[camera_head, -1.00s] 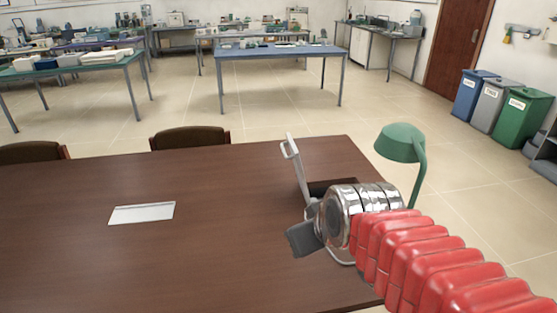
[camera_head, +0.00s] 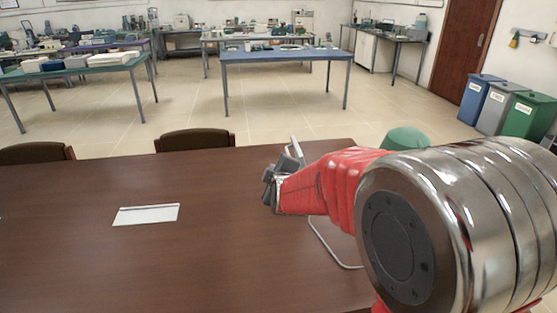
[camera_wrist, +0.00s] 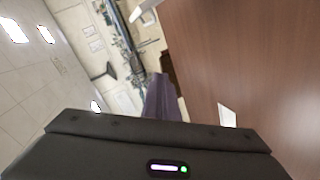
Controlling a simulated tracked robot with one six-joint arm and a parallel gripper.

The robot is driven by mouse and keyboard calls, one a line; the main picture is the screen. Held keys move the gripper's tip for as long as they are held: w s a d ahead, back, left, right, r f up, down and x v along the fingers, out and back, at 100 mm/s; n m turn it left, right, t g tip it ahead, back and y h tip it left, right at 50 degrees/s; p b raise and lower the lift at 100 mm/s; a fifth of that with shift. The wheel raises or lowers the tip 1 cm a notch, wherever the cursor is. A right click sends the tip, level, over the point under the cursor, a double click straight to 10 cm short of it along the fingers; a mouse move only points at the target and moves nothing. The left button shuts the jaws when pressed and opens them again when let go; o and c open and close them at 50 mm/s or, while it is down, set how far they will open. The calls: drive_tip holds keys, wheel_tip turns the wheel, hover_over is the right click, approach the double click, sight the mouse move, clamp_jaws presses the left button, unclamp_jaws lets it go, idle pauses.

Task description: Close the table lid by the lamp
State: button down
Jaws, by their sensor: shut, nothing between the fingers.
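The table lid by the lamp (camera_head: 296,146) is a thin pale flap standing raised from the brown table; only its upper end shows above my gripper. The green lamp (camera_head: 405,138) is mostly hidden behind my arm, with just its shade showing. My gripper (camera_head: 268,188) is shut and empty, just in front of and left of the raised lid; I cannot tell whether they touch. The opening under the lid is hidden by my arm. A pale piece at the top of the wrist view may be the lid, but I cannot tell.
The brown table (camera_head: 70,220) has a second pale lid (camera_head: 147,214) lying flat at left; it also shows in the wrist view (camera_wrist: 227,115). A pale cable loop (camera_head: 330,250) lies under my arm. Dark chairs (camera_head: 195,140) stand at the far edge.

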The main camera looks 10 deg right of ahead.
drive_tip(key=w+f+n+t+h, duration=0.4)
drive_tip(key=w+f+n, duration=0.3)
drive_tip(key=w+f, duration=0.3)
wheel_tip(320, 180, down, 3)
drive_tip(key=shift+d+r+n+t+h, duration=0.1)
drive_tip(key=shift+d+n+t+h, duration=0.2)
drive_tip(key=shift+n+t, duration=0.15)
drive_tip(key=w+d+r, duration=0.2)
drive_tip(key=w+d, duration=0.3)
drive_tip(key=w, duration=0.4)
drive_tip(key=shift+w+d+r, duration=0.3)
drive_tip(key=shift+d+r, duration=0.05)
drive_tip(key=shift+d, duration=0.05)
